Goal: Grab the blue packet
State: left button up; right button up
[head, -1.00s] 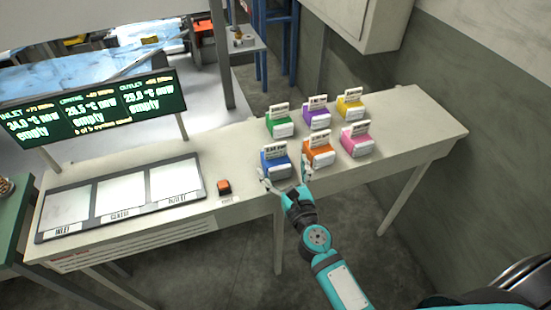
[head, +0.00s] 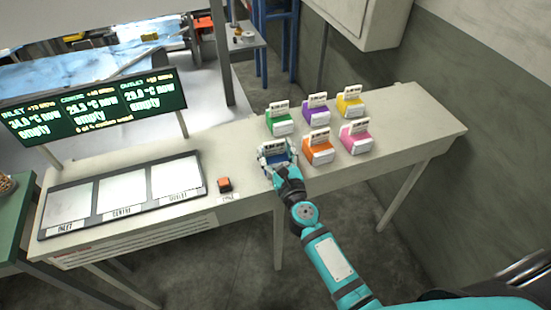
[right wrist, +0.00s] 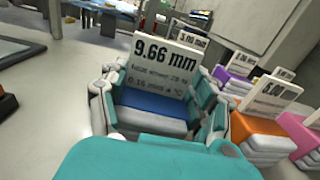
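The blue packet (head: 276,154) stands at the front left of the group of packets on the table. In the right wrist view the blue packet (right wrist: 153,108) carries an upright white card reading "9.66 mm". My right gripper (head: 278,162) is over it from the front. In the right wrist view the right gripper (right wrist: 160,112) has one finger on each side of the packet, very close to its sides. The fingers look spread, with no clear squeeze to be seen. The packet rests on the table. My left gripper is not in view.
An orange packet (head: 318,150) stands close to the right, a green packet (head: 280,124) behind. Purple (head: 316,115), yellow (head: 350,106) and pink (head: 355,138) packets stand farther off. A red-orange button (head: 224,184) and a dark tray (head: 200,169) with three pale panels lie to the left.

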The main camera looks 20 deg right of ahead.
jog(key=c, duration=0.6)
jog(key=shift+r, duration=0.1)
